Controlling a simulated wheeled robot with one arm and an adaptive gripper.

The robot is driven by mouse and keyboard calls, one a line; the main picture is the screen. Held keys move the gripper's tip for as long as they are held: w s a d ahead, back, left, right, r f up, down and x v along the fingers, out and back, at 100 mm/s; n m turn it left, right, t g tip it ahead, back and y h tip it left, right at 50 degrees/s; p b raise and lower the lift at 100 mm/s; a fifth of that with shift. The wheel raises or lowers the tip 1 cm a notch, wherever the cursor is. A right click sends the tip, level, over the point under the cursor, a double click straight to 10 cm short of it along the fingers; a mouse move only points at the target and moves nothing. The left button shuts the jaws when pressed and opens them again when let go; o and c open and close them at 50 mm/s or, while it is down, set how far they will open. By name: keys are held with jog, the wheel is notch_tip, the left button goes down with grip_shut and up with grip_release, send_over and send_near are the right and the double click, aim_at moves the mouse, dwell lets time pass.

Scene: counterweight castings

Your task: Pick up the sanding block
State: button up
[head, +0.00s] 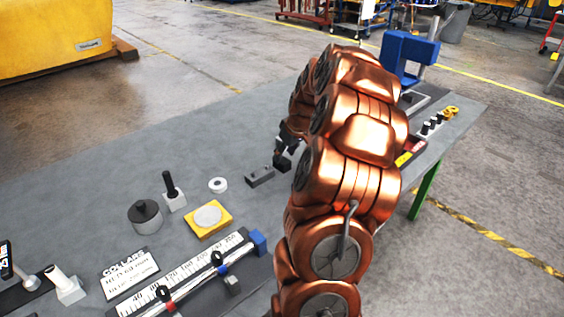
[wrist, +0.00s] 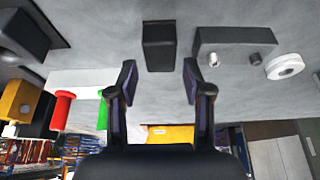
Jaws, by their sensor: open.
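A plain dark block, which looks like the sanding block (wrist: 159,46), lies on the grey table. In the wrist view it is just beyond and between the tips of my gripper (wrist: 159,80). The fingers are spread apart and nothing is between them. In the head view my gripper (head: 285,155) is low over the table, partly hidden by my copper-coloured arm. There I cannot clearly separate the block from the dark fingers.
A dark grey bar (head: 259,176) with small metal studs lies close beside the block, then a white ring (head: 218,185). A yellow plate (head: 208,218), a dark cylinder (head: 145,217) and a long scale (head: 190,275) stand nearer. A blue device (head: 408,52) is behind.

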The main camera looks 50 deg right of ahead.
aim_at(282, 160)
jog(key=shift+p+x, duration=0.7)
jog(key=shift+x, duration=1.3)
jog(key=shift+s, duration=0.15)
grip_shut()
